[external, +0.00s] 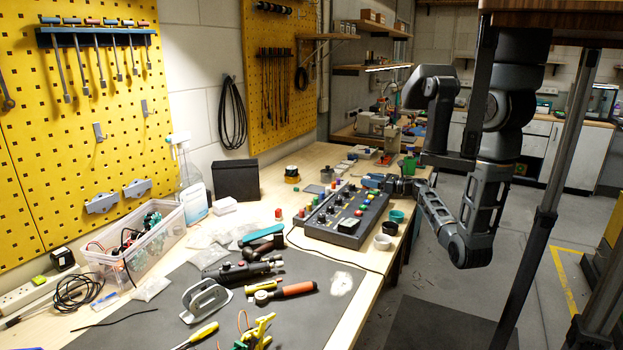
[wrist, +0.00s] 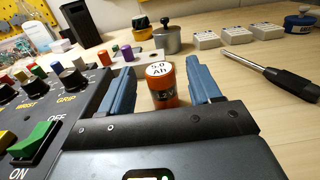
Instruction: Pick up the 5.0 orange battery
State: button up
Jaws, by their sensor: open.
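The orange battery (wrist: 163,97) stands upright on the wooden bench in the wrist view, its white top marked "5.0 Ah". My gripper (wrist: 160,66) is open, with one blue finger on each side of the battery. The battery's lower part is partly hidden by my gripper's dark body. In the external view my gripper (external: 372,181) is low over the bench by the control box's far end, and I cannot make out the battery there.
The control box (wrist: 60,108) with knobs and a green switch is close on the left; it also shows in the external view (external: 345,220). Behind the battery are a metal pot-like weight (wrist: 167,40) and several white boxes (wrist: 207,40). A screwdriver (wrist: 270,75) lies right.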

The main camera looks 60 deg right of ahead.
jog(key=shift+w, duration=0.95)
jog(key=c, duration=1.1)
jog(key=shift+r, duration=0.1)
